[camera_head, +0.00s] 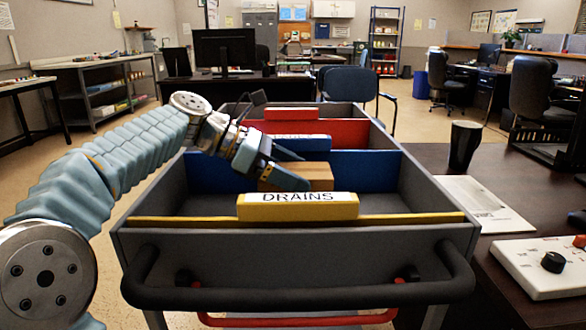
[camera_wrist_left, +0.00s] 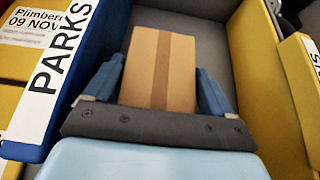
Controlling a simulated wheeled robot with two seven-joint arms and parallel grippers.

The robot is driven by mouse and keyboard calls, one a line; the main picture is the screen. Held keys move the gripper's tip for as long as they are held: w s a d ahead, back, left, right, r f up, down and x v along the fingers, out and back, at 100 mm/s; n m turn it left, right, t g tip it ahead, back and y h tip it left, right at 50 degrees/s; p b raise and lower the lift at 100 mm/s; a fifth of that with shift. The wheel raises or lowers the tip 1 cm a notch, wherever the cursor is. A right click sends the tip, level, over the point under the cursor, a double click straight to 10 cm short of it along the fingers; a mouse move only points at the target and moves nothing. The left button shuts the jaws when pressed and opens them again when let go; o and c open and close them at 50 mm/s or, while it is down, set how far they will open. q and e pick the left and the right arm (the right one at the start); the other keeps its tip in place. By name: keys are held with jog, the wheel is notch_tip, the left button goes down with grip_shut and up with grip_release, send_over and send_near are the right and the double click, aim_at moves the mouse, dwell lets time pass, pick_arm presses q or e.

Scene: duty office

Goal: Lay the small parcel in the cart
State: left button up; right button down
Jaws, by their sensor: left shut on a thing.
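The small parcel is a brown cardboard box (camera_head: 315,175) with a darker tape strip. It also shows in the left wrist view (camera_wrist_left: 172,72), between the two blue-grey fingers. My left gripper (camera_head: 282,181) is shut on it, inside the grey cart (camera_head: 300,243). The parcel is between the yellow divider marked DRAINS (camera_head: 297,207) and the blue divider marked PARKS (camera_wrist_left: 62,70). The DRAINS tab hides its lower part in the head view. I cannot tell whether it touches the cart's floor. My right gripper is not in view.
A red divider (camera_head: 345,132) stands farther back in the cart. The cart's black handle bar (camera_head: 300,294) faces me. At right, a dark desk (camera_head: 425,165) holds a black cup (camera_head: 464,145), papers (camera_head: 485,203) and a white control box (camera_head: 535,265).

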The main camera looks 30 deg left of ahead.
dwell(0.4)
pick_arm(q)
jog(key=o, duration=1.1)
jog(key=p+v, duration=0.3)
jog(key=v, duration=1.1)
